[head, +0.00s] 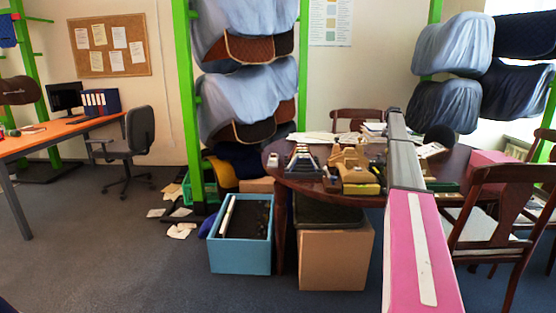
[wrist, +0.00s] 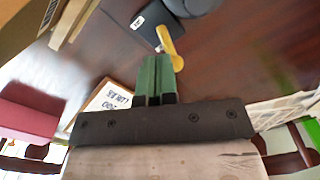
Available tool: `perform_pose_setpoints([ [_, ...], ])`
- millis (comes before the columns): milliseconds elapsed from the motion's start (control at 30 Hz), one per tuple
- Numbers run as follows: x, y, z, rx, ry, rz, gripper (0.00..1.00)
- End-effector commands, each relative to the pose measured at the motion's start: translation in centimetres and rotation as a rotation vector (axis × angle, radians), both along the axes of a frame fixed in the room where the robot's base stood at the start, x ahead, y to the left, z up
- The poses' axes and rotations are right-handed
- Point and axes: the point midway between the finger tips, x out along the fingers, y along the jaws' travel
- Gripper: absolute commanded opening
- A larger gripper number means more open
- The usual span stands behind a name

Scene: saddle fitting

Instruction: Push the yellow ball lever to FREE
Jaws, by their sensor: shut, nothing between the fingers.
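The yellow lever (wrist: 170,45) shows in the wrist view, standing out from a dark block (wrist: 147,30) with a small white label that is too small to read. Its rounded yellow end points toward my gripper. My gripper (wrist: 155,62) is shut and empty, its green fingers side by side. In the head view I cannot make out the lever or my gripper.
The dark round table (head: 300,176) carries a tan device (head: 352,165), a grey stepped object (head: 304,163) and papers. A printed card (wrist: 108,103) lies left of my fingers in the wrist view. Wooden chairs (head: 500,205) stand at right; a blue crate (head: 240,255) and cardboard box (head: 335,260) are in front.

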Motion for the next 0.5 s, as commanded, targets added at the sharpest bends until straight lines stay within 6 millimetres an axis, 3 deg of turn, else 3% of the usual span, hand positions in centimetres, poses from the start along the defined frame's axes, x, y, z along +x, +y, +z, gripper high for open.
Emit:
perform_pose_setpoints([
  [500, 0.2, -0.1, 4.0, -0.002, -0.006, -0.001, 0.00],
])
